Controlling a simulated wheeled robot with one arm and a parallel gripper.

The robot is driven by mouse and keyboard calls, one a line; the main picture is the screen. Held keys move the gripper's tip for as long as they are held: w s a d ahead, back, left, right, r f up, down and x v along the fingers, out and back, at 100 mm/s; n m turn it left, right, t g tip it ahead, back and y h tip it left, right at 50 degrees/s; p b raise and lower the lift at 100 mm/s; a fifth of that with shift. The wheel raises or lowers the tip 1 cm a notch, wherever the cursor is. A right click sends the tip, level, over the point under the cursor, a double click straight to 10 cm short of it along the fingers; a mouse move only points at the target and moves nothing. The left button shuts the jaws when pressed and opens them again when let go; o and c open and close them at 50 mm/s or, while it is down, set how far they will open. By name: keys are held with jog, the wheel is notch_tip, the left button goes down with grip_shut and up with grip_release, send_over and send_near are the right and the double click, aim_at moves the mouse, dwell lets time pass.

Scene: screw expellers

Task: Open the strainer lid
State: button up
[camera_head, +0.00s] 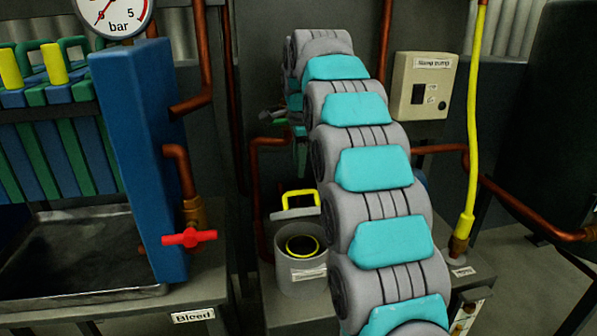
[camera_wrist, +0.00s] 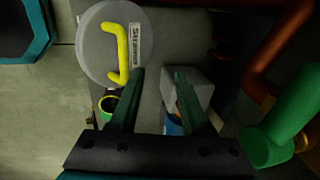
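The strainer is a grey pot (camera_head: 303,272) with a label on its front, standing low in the middle of the head view. Its dark opening with a yellow ring (camera_head: 302,246) is uncovered. The grey lid (camera_head: 296,213) with a yellow handle (camera_head: 299,194) is up above and behind the opening.
A grey block (camera_wrist: 188,86) shows near the right finger. A copper pipe (camera_wrist: 270,55) and a green cylinder (camera_wrist: 280,135) are at the right. In the head view, a red valve (camera_head: 190,237) is left of the pot and a yellow hose (camera_head: 473,130) right of my arm.

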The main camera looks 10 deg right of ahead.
jog(key=r, duration=0.4)
jog(key=shift+s, duration=0.4)
